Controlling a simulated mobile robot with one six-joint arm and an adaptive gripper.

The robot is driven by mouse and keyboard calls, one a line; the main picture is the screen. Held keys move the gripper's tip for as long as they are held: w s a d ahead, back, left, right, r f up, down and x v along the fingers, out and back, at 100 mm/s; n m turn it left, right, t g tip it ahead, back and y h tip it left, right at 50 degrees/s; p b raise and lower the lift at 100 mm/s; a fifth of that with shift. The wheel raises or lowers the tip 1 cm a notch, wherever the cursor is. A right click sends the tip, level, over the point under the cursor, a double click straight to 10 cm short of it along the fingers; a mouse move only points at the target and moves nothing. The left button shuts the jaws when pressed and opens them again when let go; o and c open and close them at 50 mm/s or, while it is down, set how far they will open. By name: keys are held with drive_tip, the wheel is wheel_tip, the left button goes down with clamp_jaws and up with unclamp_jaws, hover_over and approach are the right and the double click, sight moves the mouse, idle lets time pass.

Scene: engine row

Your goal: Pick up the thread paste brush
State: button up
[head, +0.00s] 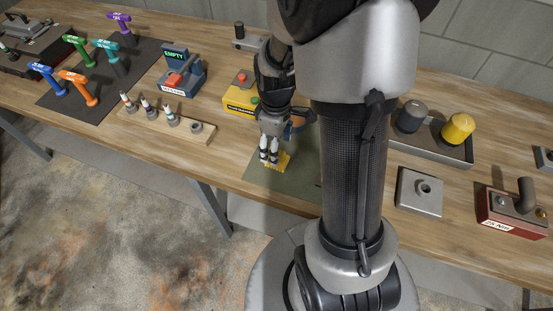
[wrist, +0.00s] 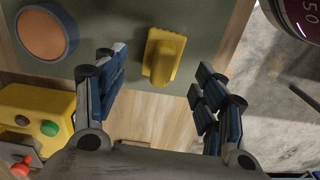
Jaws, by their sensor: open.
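The thread paste brush appears to be the yellow piece (wrist: 163,55) on a green mat (wrist: 215,18) in the wrist view, with a wider flat end and a raised block. In the head view its yellow edge (head: 284,161) shows beside my fingertips. My gripper (wrist: 160,72) is open and empty. Its blue-padded fingers stand to the left and right of the brush in the wrist view, apart from it. In the head view my gripper (head: 268,156) points down over the mat (head: 290,185) and hides part of the brush.
A round blue-rimmed tin with an orange inside (wrist: 46,34) stands left of the brush. A yellow button box (wrist: 35,112) sits nearby. The head view shows a wooden holder (head: 185,128) at left and a grey tray (head: 440,153) at right. The table's front edge is close.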

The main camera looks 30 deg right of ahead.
drive_tip(key=f+b, duration=0.2)
drive_tip(key=f, duration=0.3)
drive_tip(key=shift+s+f, duration=0.1)
drive_tip(key=shift+s, duration=0.1)
drive_tip(key=c, duration=1.2)
wheel_tip(320, 180, up, 20)
drive_tip(key=p, duration=0.6)
drive_tip(key=o, duration=0.6)
drive_tip(key=c, duration=0.4)
